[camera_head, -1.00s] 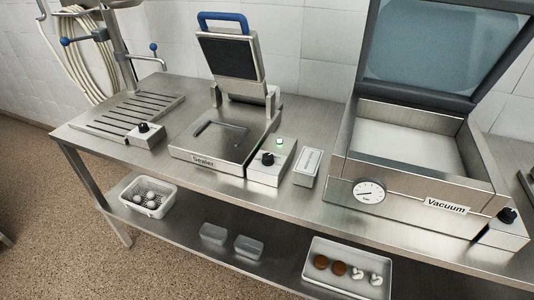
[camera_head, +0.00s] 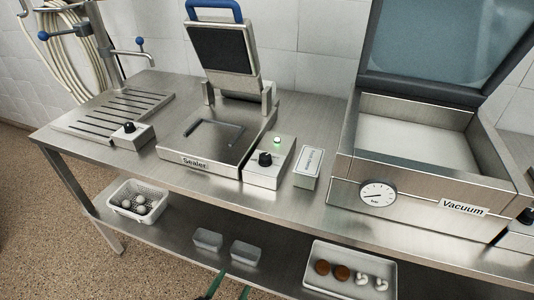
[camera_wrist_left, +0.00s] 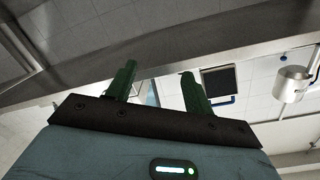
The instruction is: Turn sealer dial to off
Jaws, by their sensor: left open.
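The sealer (camera_head: 212,135) stands on the steel table with its blue-handled lid raised. To its right is a small metal control box (camera_head: 262,178) with a black dial (camera_head: 264,159) and a lit green lamp (camera_head: 277,141). The dial's exact setting is too small to read. My left gripper (camera_head: 230,287) shows only as two green fingertips at the bottom edge, apart, below and in front of the dial. In the left wrist view the left gripper (camera_wrist_left: 157,80) is open with nothing between its fingers. My right gripper is in neither view.
The vacuum machine (camera_head: 400,190), lid open, stands right of the sealer. A small labelled box (camera_head: 308,167) sits close beside the control box. Another black dial (camera_head: 129,127) is on the left unit. The lower shelf holds a white basket (camera_head: 122,207), clear containers and a tray (camera_head: 313,284).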

